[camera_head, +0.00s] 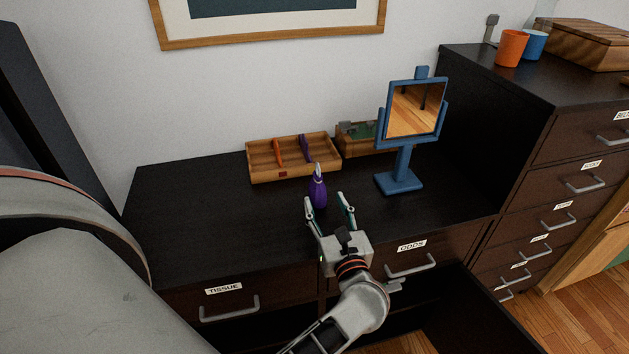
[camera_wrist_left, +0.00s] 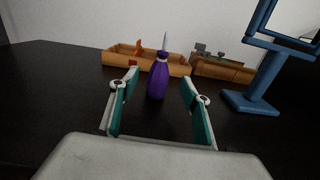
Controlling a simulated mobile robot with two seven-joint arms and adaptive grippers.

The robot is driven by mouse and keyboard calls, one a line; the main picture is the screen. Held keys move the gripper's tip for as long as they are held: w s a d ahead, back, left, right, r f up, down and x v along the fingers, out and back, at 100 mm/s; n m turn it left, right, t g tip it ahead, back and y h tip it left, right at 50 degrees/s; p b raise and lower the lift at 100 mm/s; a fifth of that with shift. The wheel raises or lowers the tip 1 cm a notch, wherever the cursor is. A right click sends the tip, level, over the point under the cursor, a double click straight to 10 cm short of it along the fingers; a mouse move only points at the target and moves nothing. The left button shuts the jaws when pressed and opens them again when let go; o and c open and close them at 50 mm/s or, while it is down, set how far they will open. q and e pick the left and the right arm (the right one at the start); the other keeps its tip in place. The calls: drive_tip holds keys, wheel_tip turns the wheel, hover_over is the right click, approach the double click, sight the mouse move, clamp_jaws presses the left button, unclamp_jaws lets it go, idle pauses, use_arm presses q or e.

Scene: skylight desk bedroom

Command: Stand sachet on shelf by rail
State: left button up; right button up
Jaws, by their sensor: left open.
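A purple bottle (camera_head: 318,192) with a pale pointed nozzle stands upright on the black dresser top (camera_head: 220,220). My left gripper (camera_head: 327,203) is open and empty above the dresser's front part, its fingers pointing at the bottle. In the left wrist view the bottle (camera_wrist_left: 158,80) shows between the two teal-padded fingers (camera_wrist_left: 160,92), seemingly just beyond their tips; I cannot tell whether they touch. I cannot make out a sachet, or a shelf with a rail, in either view. My right gripper is not in view.
Behind the bottle is a wooden tray (camera_head: 292,172) with an orange and a purple item. A blue-framed mirror (camera_head: 402,180) stands to the right, before a wooden box (camera_head: 350,147). A taller dresser (camera_head: 480,110) bears an orange cup (camera_head: 511,48) and a blue cup (camera_head: 535,44). The dresser's left top is clear.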

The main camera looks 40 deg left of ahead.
sight(318, 184)
use_arm(q)
drive_tip(key=shift+w+a+f, duration=0.1)
drive_tip(key=shift+w+a, duration=0.25)
drive_tip(key=shift+a, duration=0.05)
drive_tip(key=p+x, duration=0.1)
drive_tip(key=x, duration=0.5)
drive_tip(key=shift+w+a, duration=0.35)
drive_tip(key=c, duration=1.2)
drive_tip(key=shift+c, duration=0.5)
